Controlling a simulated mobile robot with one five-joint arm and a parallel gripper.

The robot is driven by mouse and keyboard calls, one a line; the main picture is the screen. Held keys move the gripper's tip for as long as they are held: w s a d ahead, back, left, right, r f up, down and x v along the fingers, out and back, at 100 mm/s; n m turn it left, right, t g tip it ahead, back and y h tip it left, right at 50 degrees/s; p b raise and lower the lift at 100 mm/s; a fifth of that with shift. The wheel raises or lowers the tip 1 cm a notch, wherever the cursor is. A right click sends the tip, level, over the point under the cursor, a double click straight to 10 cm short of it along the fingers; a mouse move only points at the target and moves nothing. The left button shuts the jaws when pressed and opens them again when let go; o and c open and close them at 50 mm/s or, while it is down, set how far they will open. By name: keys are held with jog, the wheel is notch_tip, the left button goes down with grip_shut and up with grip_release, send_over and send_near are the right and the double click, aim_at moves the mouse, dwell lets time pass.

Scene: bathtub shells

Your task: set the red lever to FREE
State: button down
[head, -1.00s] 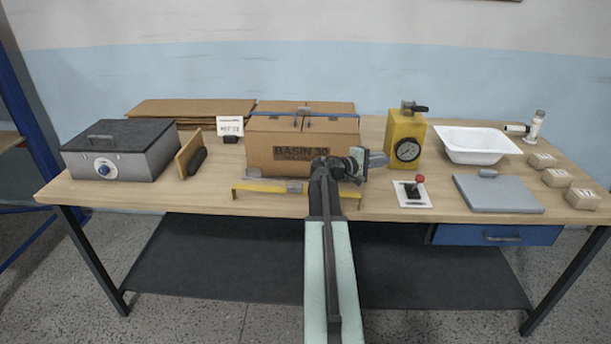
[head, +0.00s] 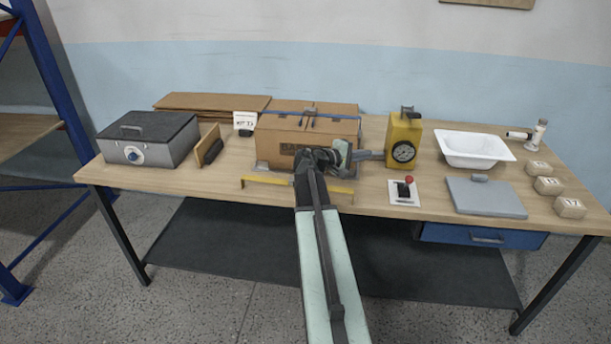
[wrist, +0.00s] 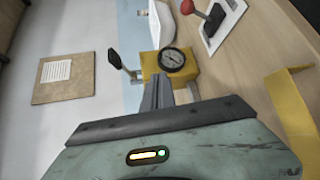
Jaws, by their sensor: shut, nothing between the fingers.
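Plate lettering is too small to read. My gripper (head: 380,155) is shut and empty, above the table in front of the carton's right side and left of the gauge box. It is apart from the lever. In the wrist view its grey fingers (wrist: 157,95) point towards the gauge box.
The yellow gauge box (head: 403,142), with a black handle on top, stands behind the lever. A yellow bar (head: 270,182) lies in front of the carton (head: 275,148). A grey slab (head: 486,198) and white basin (head: 470,148) are right of the lever.

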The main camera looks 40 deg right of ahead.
jog(key=w+a+f+t+y, duration=0.1)
jog(key=w+a+f, duration=0.1)
jog(key=w+a, duration=0.3)
jog(key=w+a+f+n+t+y+p, duration=0.1)
jog(key=w+a, duration=0.4)
jog(key=a, duration=0.8)
jog(key=shift+w+a+f+t+y, duration=0.15)
jog(key=shift+a+f+t+y, duration=0.3)
jog(key=shift+f+t, duration=0.4)
jog(key=shift+d, duration=0.1)
